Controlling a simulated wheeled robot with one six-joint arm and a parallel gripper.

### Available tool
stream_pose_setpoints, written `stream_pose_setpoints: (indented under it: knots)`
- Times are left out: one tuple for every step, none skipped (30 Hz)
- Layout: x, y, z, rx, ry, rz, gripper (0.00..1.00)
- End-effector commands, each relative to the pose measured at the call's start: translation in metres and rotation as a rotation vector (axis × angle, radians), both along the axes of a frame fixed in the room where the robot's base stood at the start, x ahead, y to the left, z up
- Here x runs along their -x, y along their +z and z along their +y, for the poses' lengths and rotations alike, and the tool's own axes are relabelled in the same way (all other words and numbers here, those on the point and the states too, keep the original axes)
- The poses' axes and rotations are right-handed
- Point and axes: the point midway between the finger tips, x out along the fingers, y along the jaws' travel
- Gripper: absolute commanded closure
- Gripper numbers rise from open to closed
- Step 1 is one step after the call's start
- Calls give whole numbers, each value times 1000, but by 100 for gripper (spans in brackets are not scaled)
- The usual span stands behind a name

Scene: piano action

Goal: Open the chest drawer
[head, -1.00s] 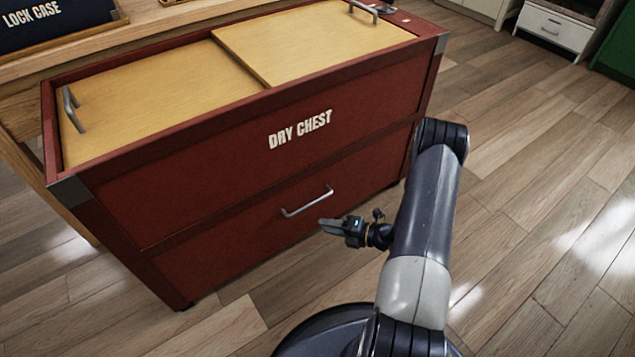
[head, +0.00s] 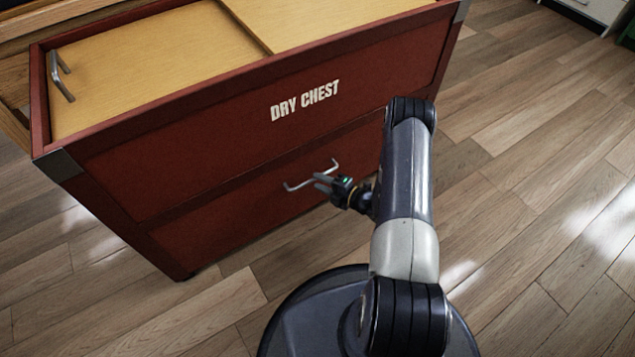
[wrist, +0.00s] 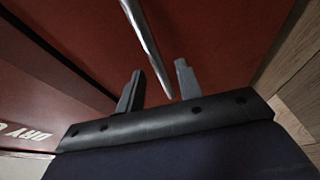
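The red chest marked DRY CHEST (head: 225,130) stands ahead, with a lower drawer (head: 235,220) in its front. The drawer looks shut. Its silver bar handle (head: 297,187) is on the drawer front and also shows in the wrist view (wrist: 143,35). My gripper (head: 322,182) is at the handle in the head view. In the wrist view my gripper (wrist: 158,82) is open, its two fingers apart. The handle's end reaches into the gap between the fingertips, nearer the right finger. I cannot tell whether they touch.
Sliding wooden lids (head: 160,70) with a metal handle (head: 62,75) cover the chest's top. The wood floor (head: 540,170) to the right is clear. A white cabinet (head: 597,10) stands at the far right back.

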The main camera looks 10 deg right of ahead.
Motion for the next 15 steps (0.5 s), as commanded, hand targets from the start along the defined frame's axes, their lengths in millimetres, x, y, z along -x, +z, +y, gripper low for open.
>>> stream_pose_setpoints:
  knots:
    - [-4, -2, 4, 1, 1, -1, 66]
    - [-6, -3, 6, 1, 1, -1, 66]
    - [-9, -3, 8, 0, 2, -1, 66]
    - [-10, -3, 9, 1, 1, -1, 66]
    - [-11, -3, 10, -1, 1, -1, 66]
    - [-12, -3, 10, -1, 0, -1, 66]
    - [-13, -3, 11, 0, -1, -1, 66]
    - [-13, -3, 11, 0, -1, -1, 66]
    - [-13, -3, 11, 0, -1, -1, 66]
    - [-13, -3, 11, 0, -1, -1, 66]
    - [-13, -3, 11, 0, -1, -1, 66]
    - [-13, -3, 11, 0, -1, -1, 66]
    - [-13, -3, 11, 0, -1, -1, 66]
    - [-13, -3, 11, 0, -1, -1, 66]
    - [-13, -3, 11, 0, -1, -1, 67]
